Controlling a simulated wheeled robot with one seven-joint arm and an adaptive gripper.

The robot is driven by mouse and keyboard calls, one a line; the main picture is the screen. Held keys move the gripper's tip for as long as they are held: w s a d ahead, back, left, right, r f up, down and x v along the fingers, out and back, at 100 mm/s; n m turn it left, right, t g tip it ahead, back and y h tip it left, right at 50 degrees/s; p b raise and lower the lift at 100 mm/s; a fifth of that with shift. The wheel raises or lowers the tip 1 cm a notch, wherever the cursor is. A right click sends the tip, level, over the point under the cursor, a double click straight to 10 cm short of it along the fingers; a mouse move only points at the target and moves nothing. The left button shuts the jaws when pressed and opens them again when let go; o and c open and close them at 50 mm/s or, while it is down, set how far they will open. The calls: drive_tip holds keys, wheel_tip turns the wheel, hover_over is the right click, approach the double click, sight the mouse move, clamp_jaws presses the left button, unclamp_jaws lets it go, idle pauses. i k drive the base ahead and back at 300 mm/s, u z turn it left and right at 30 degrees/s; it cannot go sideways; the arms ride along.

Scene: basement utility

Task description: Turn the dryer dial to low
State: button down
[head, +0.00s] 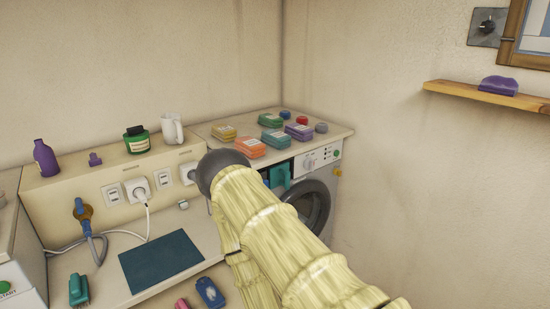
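The white front-loading machine (332,188), which looks like the dryer, stands at the back right with a dark round door. Its control panel (322,158) carries a pale round dial (310,163), small marks and a green spot at the right end. The dial's setting is too small to read. My arm, in a pale yellow sleeve with a dark rounded joint, crosses the middle and hides part of the door and the machine's left side. My gripper cannot be made out in the head view. A teal piece (280,176) shows left of the dial, partly behind my arm.
Several coloured boxes (249,147) and small round items lie on the machine's top. A ledge (75,183) left holds a purple bottle (45,158), green jar (137,140) and white mug (172,129). A wooden shelf (440,89) and wall dial (487,27) are at right.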

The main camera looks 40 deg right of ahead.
sight(308, 164)
drive_tip(key=z, duration=1.85)
drive_tip(key=k, duration=1.15)
drive_tip(key=z, duration=0.7)
drive_tip(key=i, duration=1.55)
drive_tip(key=u, duration=1.45)
drive_tip(key=i, duration=0.55)
drive_tip(key=u, duration=0.6)
